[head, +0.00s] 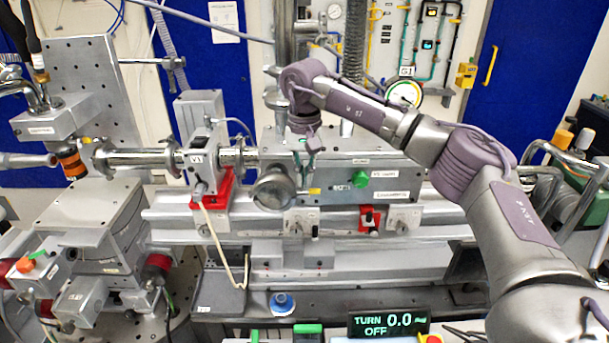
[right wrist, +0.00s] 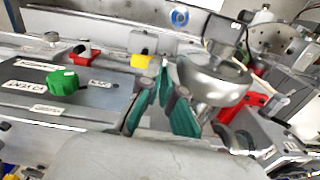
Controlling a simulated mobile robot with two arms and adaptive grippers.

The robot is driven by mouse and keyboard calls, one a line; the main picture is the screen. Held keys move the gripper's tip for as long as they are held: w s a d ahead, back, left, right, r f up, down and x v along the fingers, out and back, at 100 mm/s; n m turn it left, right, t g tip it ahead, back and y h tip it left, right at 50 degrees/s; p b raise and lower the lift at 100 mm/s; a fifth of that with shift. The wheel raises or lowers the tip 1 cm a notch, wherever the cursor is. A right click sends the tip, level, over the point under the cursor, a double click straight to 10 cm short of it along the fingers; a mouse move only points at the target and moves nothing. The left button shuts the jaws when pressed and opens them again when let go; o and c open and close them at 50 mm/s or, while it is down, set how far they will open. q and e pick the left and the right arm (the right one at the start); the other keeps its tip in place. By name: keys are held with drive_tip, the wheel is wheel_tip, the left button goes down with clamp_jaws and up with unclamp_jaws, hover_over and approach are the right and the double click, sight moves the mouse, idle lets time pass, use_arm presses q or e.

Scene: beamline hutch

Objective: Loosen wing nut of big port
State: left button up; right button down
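The big port appears to be the round metal flange with a domed cap (head: 273,188) on the front of the grey box, left of centre in the head view. It also shows in the right wrist view (right wrist: 213,82). I cannot make out its wing nut; the fingers may hide it. My right gripper (head: 308,160) points down beside the port's upper right. In the right wrist view its green-padded fingers (right wrist: 160,112) stand apart, the right one close to the port's rim. I see nothing clearly held between them. My left gripper is not in view.
The grey box carries a green knob (head: 360,179) right of the port. A red-based block (head: 225,190) stands left of it on the rail. A display (head: 388,323) at the bottom reads "TURN 0.0 OFF". A blue round part (head: 282,304) lies below the rail.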

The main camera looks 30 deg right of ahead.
drive_tip(key=c, duration=1.4)
unclamp_jaws()
drive_tip(key=shift+f, duration=0.1)
drive_tip(key=shift+o, duration=0.2)
drive_tip(key=shift+r, duration=4)
